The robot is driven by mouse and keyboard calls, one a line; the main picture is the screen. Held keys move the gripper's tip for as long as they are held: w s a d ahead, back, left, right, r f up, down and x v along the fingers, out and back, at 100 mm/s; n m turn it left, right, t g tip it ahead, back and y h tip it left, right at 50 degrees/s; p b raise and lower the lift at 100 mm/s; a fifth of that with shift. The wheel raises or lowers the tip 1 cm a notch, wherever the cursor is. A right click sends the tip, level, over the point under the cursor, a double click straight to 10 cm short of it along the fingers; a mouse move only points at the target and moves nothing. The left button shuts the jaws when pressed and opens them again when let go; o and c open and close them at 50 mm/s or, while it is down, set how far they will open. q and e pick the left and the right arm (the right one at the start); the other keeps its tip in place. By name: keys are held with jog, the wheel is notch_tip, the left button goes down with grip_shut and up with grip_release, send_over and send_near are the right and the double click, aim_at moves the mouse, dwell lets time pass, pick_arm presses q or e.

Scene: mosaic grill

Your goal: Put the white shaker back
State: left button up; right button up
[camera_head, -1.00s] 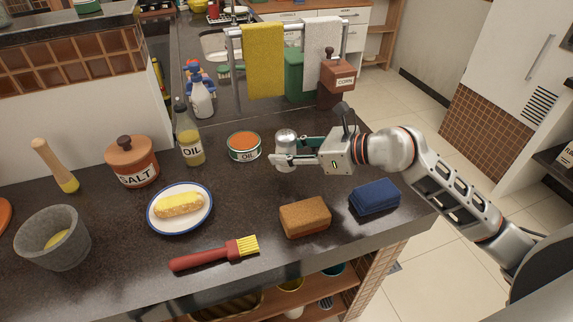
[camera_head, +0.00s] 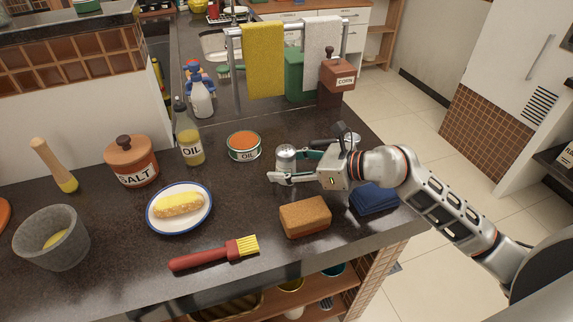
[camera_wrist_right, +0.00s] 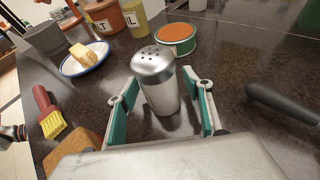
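My left gripper is not in view.
A brown sponge (camera_head: 305,217) and blue sponge (camera_head: 375,199) lie on the near side. A plate (camera_head: 158,222) and red brush (camera_head: 205,258) lie further left. A silver thing (camera_head: 352,141) shows partly behind the gripper.

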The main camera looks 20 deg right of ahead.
jog(key=shift+r, duration=0.15)
jog(key=b+v, duration=0.1)
jog(key=v, duration=0.9)
jog(key=shift+s+d, duration=0.3)
jog(key=shift+d, duration=0.05)
jog(key=shift+s+d+r+b, duration=0.3)
jog(key=shift+s+d+r, duration=0.05)
